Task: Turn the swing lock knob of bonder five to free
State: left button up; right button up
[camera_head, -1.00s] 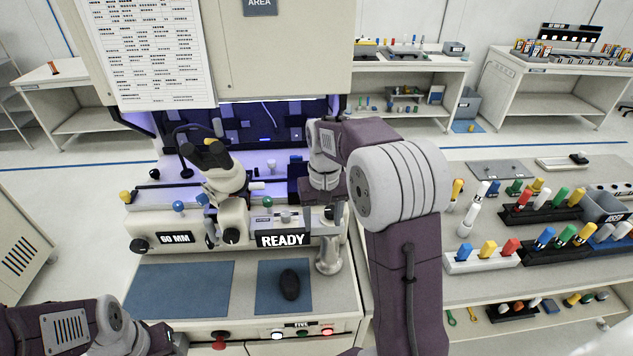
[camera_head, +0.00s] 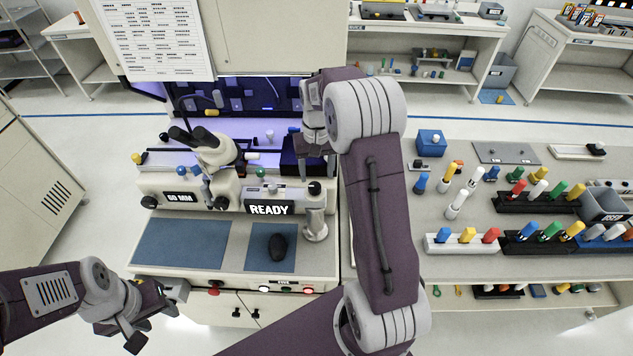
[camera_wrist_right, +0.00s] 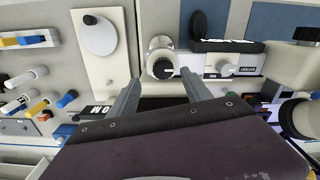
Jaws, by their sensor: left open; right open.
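Bonder five (camera_head: 182,190) is the cream machine with READY on its display (camera_head: 269,208); a small FIVE label is on its bench front. A black knob (camera_head: 315,188) is at the right end of its front, and it also shows in the right wrist view (camera_wrist_right: 163,69). I cannot read which knob is the swing lock. My right gripper (camera_head: 317,172) is open and empty, just above and behind that black knob, with its fingers (camera_wrist_right: 161,82) either side of it in the wrist picture and apparently not touching. My left gripper (camera_head: 158,316) is open and empty before the bench's left front.
A microscope head (camera_head: 215,150) rises left of the display. Right of my right arm, another bench holds racks of coloured-handled tools (camera_head: 535,205).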

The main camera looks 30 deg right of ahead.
aim_at(315, 186)
jog(key=f, duration=0.3)
jog(key=f+p, duration=0.1)
jog(key=shift+w+a+f, duration=0.2)
jog(key=shift+a+f, duration=0.1)
jog(key=shift+f, duration=0.05)
jog(key=shift+w+a+f, duration=0.1)
jog(key=shift+f, duration=0.45)
jog(key=shift+d, duration=0.2)
jog(key=shift+s, duration=0.2)
jog(key=c, duration=0.3)
jog(key=shift+w+a, duration=0.1)
grip_shut()
